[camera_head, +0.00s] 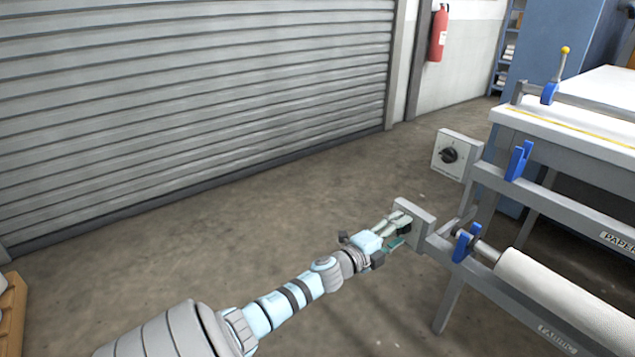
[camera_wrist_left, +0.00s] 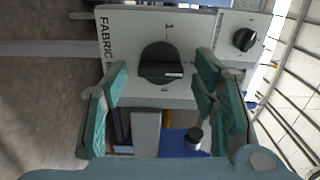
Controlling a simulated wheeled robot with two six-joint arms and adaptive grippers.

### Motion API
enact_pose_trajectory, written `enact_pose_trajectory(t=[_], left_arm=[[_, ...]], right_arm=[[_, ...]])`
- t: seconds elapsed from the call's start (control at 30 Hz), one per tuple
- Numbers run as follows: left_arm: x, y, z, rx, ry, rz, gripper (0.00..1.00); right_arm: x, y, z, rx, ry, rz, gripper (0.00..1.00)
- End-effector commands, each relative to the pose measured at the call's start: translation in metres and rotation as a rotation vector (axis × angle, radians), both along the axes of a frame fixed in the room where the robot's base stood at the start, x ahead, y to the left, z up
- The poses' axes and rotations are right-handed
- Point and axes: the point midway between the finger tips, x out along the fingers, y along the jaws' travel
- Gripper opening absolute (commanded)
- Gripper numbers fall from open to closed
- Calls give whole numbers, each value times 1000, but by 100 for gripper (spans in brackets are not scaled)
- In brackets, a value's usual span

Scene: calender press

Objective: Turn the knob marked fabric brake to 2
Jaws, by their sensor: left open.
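The fabric brake box (camera_head: 415,208) is a grey panel on the lower rail of the press frame. In the left wrist view its face shows sideways lettering beginning FABRIC (camera_wrist_left: 104,38) and a black round knob (camera_wrist_left: 160,62) with a pale pointer mark. A 1 is printed at one side of the knob; another mark opposite is too small to read. My left gripper (camera_head: 399,230) is open in front of this panel. In the left wrist view its green-padded fingers stand on both sides of the knob, with no clear contact. My right gripper is out of view.
A second box (camera_head: 457,155) with a black knob is on the upper rail, to the right. Blue clamps (camera_head: 519,160) and a white roll (camera_head: 560,290) are on the press at right. Open floor (camera_head: 240,210) lies left, before a shutter.

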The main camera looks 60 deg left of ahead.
Motion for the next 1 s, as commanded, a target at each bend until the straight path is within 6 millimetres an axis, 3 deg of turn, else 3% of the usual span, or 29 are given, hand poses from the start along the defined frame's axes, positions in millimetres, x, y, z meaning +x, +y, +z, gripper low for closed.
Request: enact_pose_trajectory(t=[0.17,0.43,0.57,0.7,1.0], left_arm=[[0,0,6,-414,-9,1,54],[0,3,5,-1338,-30,0,54],[-25,4,1,-1341,-31,0,54],[-65,2,15,-1342,-24,6,54],[-149,1,4,-1339,-14,26,54]], right_arm=[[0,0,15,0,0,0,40],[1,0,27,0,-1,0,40],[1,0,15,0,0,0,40],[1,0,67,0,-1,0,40],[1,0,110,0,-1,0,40]])
